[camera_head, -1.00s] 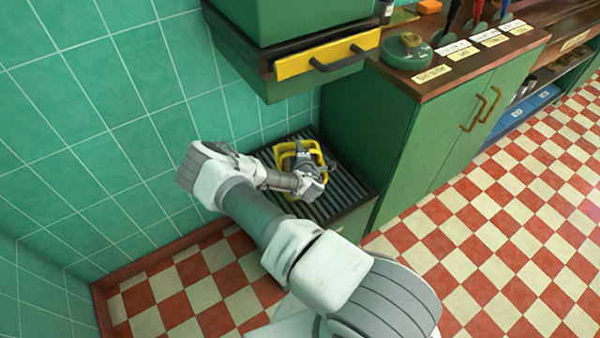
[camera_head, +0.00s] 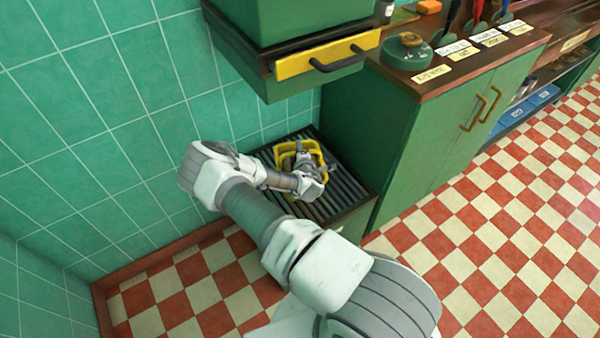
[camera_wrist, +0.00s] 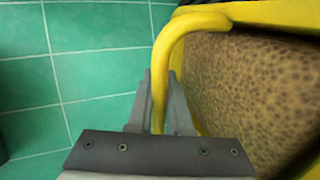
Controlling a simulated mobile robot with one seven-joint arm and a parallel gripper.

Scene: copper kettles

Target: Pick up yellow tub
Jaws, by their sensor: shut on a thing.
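The yellow tub (camera_head: 284,150) sits on a dark slatted surface low against the tiled wall. My arm and gripper cover part of it in the head view. In the wrist view, the tub's yellow rim (camera_wrist: 258,17) and curved yellow handle (camera_wrist: 172,45) are close up, with a brown speckled surface (camera_wrist: 255,90) inside the rim. My gripper (camera_wrist: 160,95) is shut on the handle, one finger on each side of it. The fingertips are hidden by my arm in the head view.
The slatted surface (camera_head: 347,188) stands beside a green cabinet (camera_head: 400,130). A green unit with a yellow drawer front and dark handle (camera_head: 345,60) overhangs the tub from behind. Teal tiled wall (camera_head: 90,120) closes off the left. Checkered floor (camera_head: 500,240) is open at the right.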

